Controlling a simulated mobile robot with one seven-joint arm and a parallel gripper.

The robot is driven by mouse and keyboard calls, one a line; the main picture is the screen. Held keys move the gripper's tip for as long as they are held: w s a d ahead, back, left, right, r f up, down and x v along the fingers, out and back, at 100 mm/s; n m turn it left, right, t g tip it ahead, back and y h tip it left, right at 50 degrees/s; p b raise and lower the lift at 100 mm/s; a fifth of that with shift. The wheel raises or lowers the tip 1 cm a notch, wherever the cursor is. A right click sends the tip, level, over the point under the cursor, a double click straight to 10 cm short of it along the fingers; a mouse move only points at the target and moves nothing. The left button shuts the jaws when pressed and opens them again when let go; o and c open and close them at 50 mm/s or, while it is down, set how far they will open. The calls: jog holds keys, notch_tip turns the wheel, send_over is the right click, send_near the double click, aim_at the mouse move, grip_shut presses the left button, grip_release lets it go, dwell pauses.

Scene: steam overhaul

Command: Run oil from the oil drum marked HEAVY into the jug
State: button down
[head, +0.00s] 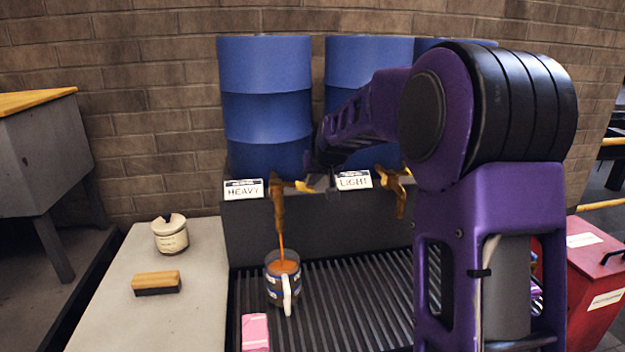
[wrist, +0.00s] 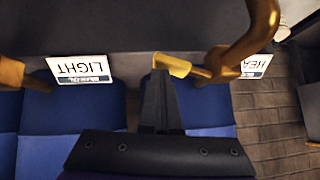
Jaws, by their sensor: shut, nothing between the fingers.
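The blue oil drum (head: 266,65) above the HEAVY label (head: 244,190) stands at the back; that label also shows partly in the wrist view (wrist: 256,66). Its brown tap (head: 278,208) has a yellow-ended lever (head: 303,187) pointing right. Amber oil (head: 281,246) runs from the spout into the jug (head: 271,290), which stands upright on the slatted grate (head: 340,300). Orange oil shows inside the jug. My gripper (head: 318,184) is shut and empty by the lever. In the wrist view its fingertips (wrist: 161,78) are at the yellow end; I cannot tell whether they touch.
The LIGHT drum (head: 350,60) and its tap (head: 398,190) are right of it, partly behind my arm. A pink block (head: 255,332) lies near the jug. A lidded pot (head: 170,236) and a brush (head: 156,281) sit on the pale left bench. A red box (head: 592,275) is right.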

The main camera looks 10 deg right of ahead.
dwell(0.8)
jog(key=shift+r+p, duration=0.5)
jog(key=shift+r, duration=0.25)
jog(key=w+r+p+v, duration=0.1)
jog(key=v, duration=0.5)
jog(key=w+a+r+p+v, duration=0.1)
jog(key=p+v, duration=0.1)
jog(key=v, duration=0.4)
jog(key=shift+s+d+r, duration=0.3)
jog(key=shift+d+r, duration=0.05)
jog(key=shift+d, duration=0.15)
